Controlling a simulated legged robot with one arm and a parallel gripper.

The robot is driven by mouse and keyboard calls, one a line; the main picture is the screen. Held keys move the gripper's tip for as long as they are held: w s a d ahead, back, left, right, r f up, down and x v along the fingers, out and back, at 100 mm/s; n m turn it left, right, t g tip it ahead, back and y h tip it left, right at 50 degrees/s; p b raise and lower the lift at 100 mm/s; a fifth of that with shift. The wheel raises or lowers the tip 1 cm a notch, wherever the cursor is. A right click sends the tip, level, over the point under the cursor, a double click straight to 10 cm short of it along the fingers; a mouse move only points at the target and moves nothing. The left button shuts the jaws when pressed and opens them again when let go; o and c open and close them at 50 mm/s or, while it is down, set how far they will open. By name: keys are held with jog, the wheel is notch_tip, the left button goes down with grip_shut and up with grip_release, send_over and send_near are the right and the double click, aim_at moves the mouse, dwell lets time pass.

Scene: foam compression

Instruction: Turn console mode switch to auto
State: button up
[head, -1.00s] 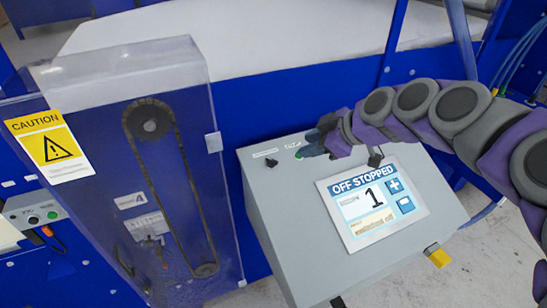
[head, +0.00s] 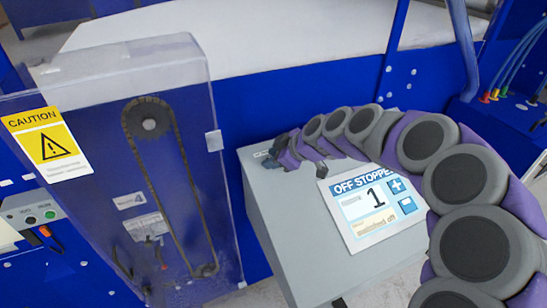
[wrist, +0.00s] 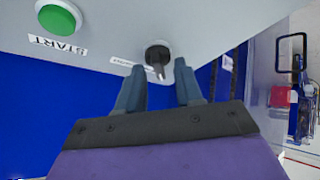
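The console (head: 275,215) is a grey sloped box. Its screen (head: 372,205) reads "OFF STOPPED" with a large 1. In the wrist view the black mode switch (wrist: 158,55) sits on the grey panel beside a small white label (wrist: 128,63). My gripper (wrist: 162,72) is open, with its two blue-grey fingers on either side of the switch's pointer; I cannot tell whether they touch it. In the head view my gripper (head: 272,160) is at the console's upper left corner, and my gripper and arm hide the switch.
A green START button (wrist: 58,17) is on the same panel, left of the switch in the wrist view. A clear guard with a belt (head: 150,125) and a caution sign (head: 48,145) stands left of the console. Blue machine framing (head: 265,95) is behind it.

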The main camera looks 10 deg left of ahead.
grip_shut()
dwell(0.3)
